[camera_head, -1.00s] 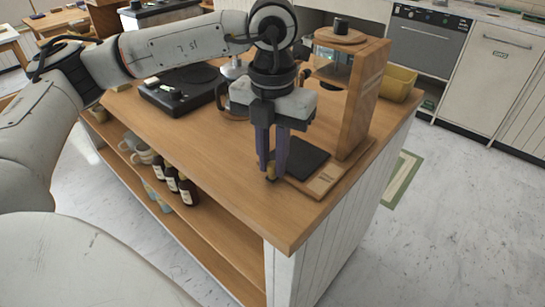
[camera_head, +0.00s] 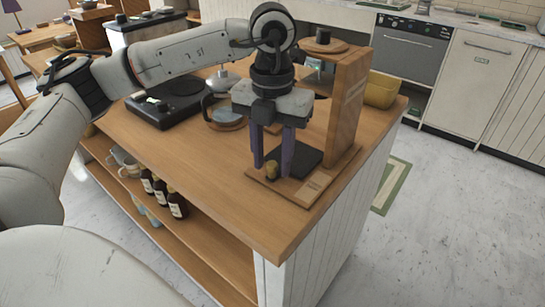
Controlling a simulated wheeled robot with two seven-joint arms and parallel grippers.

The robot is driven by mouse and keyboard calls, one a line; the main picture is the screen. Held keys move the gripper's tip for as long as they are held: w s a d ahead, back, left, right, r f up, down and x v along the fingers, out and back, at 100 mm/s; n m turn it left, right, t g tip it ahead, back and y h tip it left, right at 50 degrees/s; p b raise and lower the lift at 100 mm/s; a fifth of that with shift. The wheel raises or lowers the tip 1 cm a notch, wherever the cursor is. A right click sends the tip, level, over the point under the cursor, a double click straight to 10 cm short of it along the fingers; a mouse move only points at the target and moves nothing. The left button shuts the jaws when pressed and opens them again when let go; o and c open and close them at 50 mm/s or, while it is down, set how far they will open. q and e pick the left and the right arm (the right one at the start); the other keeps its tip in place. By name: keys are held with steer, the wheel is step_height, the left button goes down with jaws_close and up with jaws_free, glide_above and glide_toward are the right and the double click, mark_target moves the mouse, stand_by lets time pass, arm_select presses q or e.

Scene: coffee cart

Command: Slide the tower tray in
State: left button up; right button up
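The wooden pour-over tower (camera_head: 346,115) stands upright on the cart top. The tray, with a dark square pad (camera_head: 296,160), lies at the tower's foot, within the light wooden base (camera_head: 309,190). A small brass-coloured knob (camera_head: 271,170) is at the tray's front. My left gripper (camera_head: 272,171) points down over the tray's front, its purple fingers apart on either side of the knob. No clear contact with the knob shows. The fingers hide part of the pad. My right gripper is out of view.
A glass carafe (camera_head: 225,118) and a black scale-like device (camera_head: 168,104) stand left of my gripper. A yellow bin (camera_head: 381,90) is behind the tower. The front of the cart top (camera_head: 215,180) is clear. Bottles (camera_head: 177,205) and mugs sit on the shelf below.

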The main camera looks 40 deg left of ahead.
arm_select(q)
step_height(320, 180, up, 10)
steer(key=p, duration=0.1)
steer(key=shift+r, duration=0.2)
stand_by(0.3)
